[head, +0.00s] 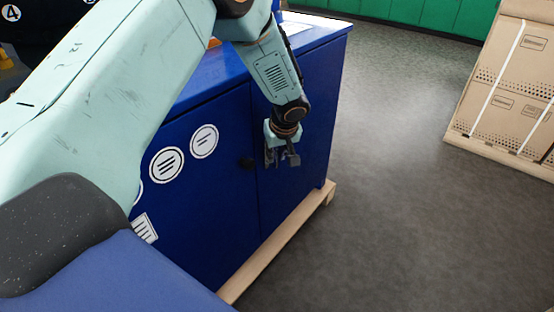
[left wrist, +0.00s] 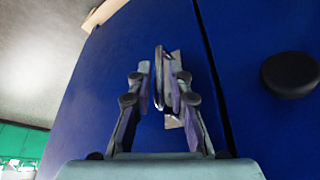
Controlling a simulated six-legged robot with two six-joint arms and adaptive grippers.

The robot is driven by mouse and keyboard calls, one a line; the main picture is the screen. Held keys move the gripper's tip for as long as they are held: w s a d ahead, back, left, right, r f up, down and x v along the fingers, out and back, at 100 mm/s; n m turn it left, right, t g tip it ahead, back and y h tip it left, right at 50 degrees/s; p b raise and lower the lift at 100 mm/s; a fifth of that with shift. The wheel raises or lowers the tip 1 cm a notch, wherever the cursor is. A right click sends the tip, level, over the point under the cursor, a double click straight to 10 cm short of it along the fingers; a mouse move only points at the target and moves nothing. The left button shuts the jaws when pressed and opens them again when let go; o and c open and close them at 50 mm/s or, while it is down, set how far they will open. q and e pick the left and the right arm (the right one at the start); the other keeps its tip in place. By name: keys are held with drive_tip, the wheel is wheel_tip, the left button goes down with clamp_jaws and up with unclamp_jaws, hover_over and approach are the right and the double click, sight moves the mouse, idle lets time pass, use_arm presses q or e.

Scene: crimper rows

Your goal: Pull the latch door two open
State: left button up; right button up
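A blue cabinet has a right-hand door (head: 300,185) with a metal latch handle (left wrist: 160,75) on a small plate. Which door counts as door two I cannot tell. The door looks closed, with a thin dark seam beside it. My left gripper (head: 283,158) is at this door near the seam. In the left wrist view the fingers of my left gripper (left wrist: 161,88) stand open on either side of the handle, with a small gap visible. In the head view the gripper hides the handle. My right gripper is not in view.
The left-hand cabinet door (head: 215,220) has a black knob (left wrist: 290,75) and round white labels (head: 167,163). The cabinet stands on a wooden pallet (head: 275,245). Stacked cardboard boxes (head: 510,90) stand at the right. The grey floor (head: 400,200) between is clear.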

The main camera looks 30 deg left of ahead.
use_arm(q)
drive_tip(key=shift+x, duration=0.75)
drive_tip(key=shift+c, duration=0.3)
clamp_jaws()
